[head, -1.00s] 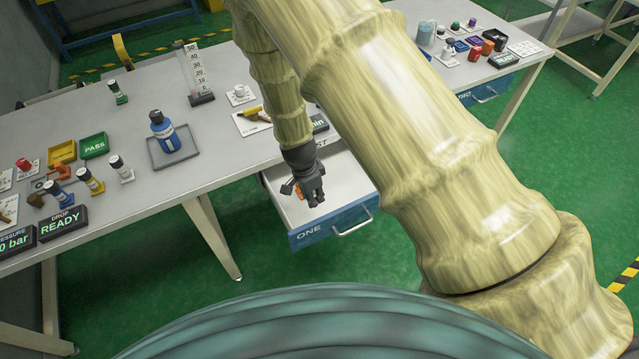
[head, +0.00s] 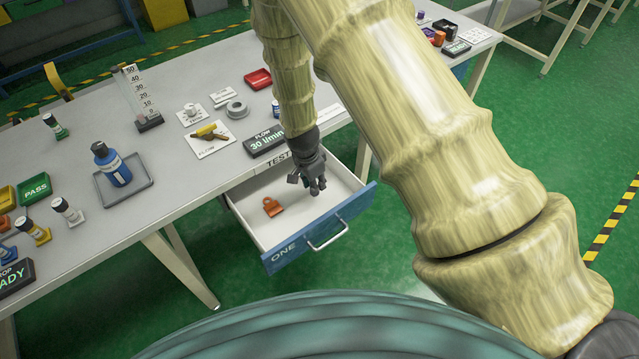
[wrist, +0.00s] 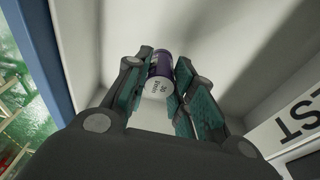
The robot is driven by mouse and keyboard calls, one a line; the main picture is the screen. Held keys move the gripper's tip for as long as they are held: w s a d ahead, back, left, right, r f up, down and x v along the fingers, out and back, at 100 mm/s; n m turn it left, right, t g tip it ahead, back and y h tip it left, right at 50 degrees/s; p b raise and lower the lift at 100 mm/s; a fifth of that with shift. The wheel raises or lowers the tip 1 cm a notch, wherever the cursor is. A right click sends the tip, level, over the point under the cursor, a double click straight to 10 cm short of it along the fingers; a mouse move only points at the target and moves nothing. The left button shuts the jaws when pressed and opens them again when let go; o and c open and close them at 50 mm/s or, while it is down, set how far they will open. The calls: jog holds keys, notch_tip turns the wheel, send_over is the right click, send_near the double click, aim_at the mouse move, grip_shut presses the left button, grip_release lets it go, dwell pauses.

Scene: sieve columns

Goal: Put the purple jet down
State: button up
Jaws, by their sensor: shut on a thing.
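My gripper (head: 315,183) is over the open drawer marked ONE (head: 283,262). In the wrist view my gripper (wrist: 164,88) is shut on the purple jet (wrist: 161,66), a small cylinder with a purple side and a pale, lettered end face. The jet is between the two fingers, with the pale drawer interior behind it. In the head view the jet is hidden by my gripper. I cannot tell whether the jet touches the drawer floor.
An orange clip-like object (head: 272,207) lies in the drawer, left of my gripper. The drawer floor around it is bare. On the table above stand a flow display (head: 268,141), a yellow-handled valve on a card (head: 207,131) and a blue bottle (head: 113,165) on a grey tray.

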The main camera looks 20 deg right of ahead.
jog(key=shift+w+d, duration=0.45)
jog(key=shift+d, duration=0.25)
jog(key=shift+f, duration=0.15)
jog(key=shift+f+b, duration=1.15)
jog(key=shift+f, duration=0.5)
jog(key=shift+f, duration=0.15)
jog(key=o, duration=1)
jog(key=shift+r, duration=0.3)
jog(key=shift+s+a+r+b, duration=0.1)
jog(key=shift+a+r+b, duration=0.25)
jog(key=shift+r, duration=1.6)
jog(key=shift+s+a+r+b, duration=0.1)
jog(key=shift+a+r+b, duration=0.2)
jog(key=shift+r, duration=1.65)
jog(key=shift+s+a+r+b, duration=0.1)
jog(key=shift+a+r+b, duration=0.25)
jog(key=shift+r, duration=1.6)
